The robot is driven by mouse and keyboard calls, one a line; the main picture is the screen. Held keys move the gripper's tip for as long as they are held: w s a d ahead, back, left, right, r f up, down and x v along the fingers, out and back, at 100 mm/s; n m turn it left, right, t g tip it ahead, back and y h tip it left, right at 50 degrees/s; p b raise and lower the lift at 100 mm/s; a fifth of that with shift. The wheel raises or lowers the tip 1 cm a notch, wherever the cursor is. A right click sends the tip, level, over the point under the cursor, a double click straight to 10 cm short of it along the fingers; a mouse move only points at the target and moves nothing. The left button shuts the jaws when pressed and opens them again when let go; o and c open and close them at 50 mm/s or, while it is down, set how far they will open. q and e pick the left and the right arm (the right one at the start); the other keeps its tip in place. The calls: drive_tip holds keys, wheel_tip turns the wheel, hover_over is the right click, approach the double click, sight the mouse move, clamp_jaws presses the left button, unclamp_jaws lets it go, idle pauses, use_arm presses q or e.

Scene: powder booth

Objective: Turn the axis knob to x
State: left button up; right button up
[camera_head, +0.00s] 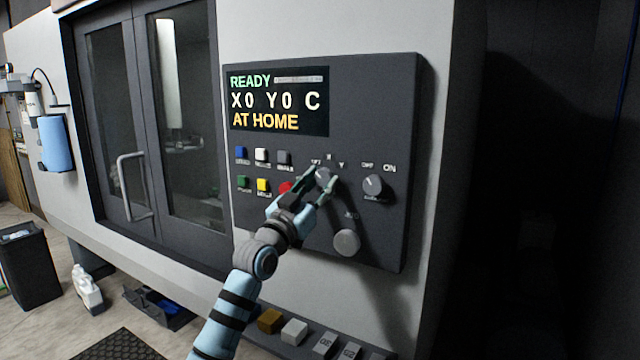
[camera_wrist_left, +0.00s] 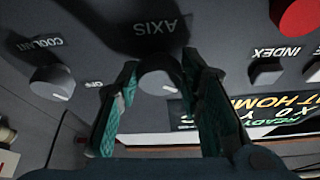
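The axis knob (camera_head: 325,175) is a grey round knob on the dark control panel, with small X and Y labels around its top. In the left wrist view the knob (camera_wrist_left: 158,75) sits below the upside-down AXIS label, and its white mark points to the lower right, which is upper left on the panel. My left gripper (camera_head: 322,180) is at the knob, with one green finger on each side. In the left wrist view the fingers (camera_wrist_left: 160,95) are spread around the knob; whether they touch it I cannot tell. My right gripper is not in view.
The coolant knob (camera_head: 373,186) is just right of the axis knob. A larger round knob (camera_head: 347,242) is below. A red button (camera_head: 287,188) and several coloured buttons are at left. The display (camera_head: 279,101) reads READY, X0 Y0 C, AT HOME.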

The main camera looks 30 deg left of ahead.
use_arm(q)
drive_tip(key=shift+c, duration=1)
drive_tip(key=shift+f+m+h+b, duration=0.15)
drive_tip(key=shift+m+h+b, duration=0.25)
drive_tip(key=shift+b, duration=0.2)
drive_tip(key=m+h+b, duration=0.1)
drive_tip(key=m+b, duration=0.1)
drive_tip(key=m+h+b, duration=0.1)
drive_tip(key=m+b, duration=0.1)
drive_tip(key=m, duration=0.1)
drive_tip(key=shift+a+g+b, duration=0.15)
drive_tip(key=shift+g+b, duration=0.15)
drive_tip(key=shift+b, duration=0.05)
drive_tip(key=m+g+h+b, duration=0.1)
drive_tip(key=m, duration=0.2)
drive_tip(key=shift+a+h, duration=0.1)
drive_tip(key=shift+h, duration=0.2)
drive_tip(key=shift+r+m+g+h, duration=0.15)
drive_tip(key=shift+m+g+h, duration=0.25)
drive_tip(key=shift+m, duration=0.75)
drive_tip(key=shift+r+m+g+h, duration=0.15)
drive_tip(key=shift+m+g+h, duration=0.2)
drive_tip(key=shift+m, duration=0.8)
drive_tip(key=o, duration=1.2)
drive_tip(key=shift+c, duration=0.2)
drive_tip(key=shift+s+a, duration=0.1)
